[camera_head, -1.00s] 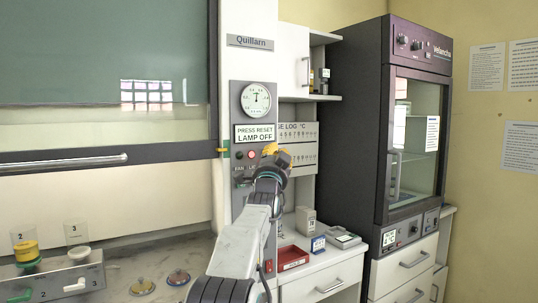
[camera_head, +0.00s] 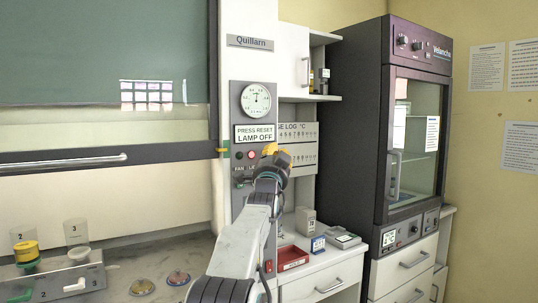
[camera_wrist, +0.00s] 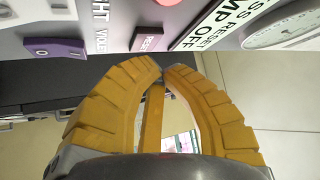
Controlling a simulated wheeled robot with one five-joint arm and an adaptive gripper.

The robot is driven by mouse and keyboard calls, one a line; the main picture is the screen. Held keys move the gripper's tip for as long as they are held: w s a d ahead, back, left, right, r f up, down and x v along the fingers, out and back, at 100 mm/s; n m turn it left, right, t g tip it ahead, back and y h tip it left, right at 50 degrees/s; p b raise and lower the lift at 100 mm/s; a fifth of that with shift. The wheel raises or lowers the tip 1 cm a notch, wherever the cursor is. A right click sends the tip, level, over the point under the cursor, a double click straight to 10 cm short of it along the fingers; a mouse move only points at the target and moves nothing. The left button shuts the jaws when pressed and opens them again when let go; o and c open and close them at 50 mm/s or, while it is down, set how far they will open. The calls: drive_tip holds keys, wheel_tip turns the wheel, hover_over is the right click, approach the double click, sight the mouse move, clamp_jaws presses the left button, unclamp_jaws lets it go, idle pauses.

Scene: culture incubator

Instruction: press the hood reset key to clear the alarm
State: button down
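The tips appear a short way off the panel; no contact with the key shows. In the head view my gripper (camera_head: 271,150) is in front of the panel's right edge, below the sign reading "PRESS RESET LAMP OFF" (camera_head: 255,134). A round red light or button (camera_head: 252,155) shows left of the gripper.
A purple rocker switch (camera_wrist: 55,48) sits on the same panel, near the reset key. A round gauge (camera_head: 256,100) is above the sign. A shelf unit and the dark incubator (camera_head: 360,120) stand to the right. The hood sash handle (camera_head: 65,165) is at left.

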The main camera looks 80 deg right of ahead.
drive_tip(key=shift+w+d+p, duration=0.45)
drive_tip(key=shift+w+d, duration=0.05)
drive_tip(key=shift+d, duration=0.1)
idle(0.9)
drive_tip(key=shift+s+a+b, duration=0.15)
drive_tip(key=shift+b, duration=0.15)
drive_tip(key=shift+s+a+b, duration=0.3)
drive_tip(key=shift+a+b, duration=0.2)
drive_tip(key=shift+b, duration=0.1)
idle(1.1)
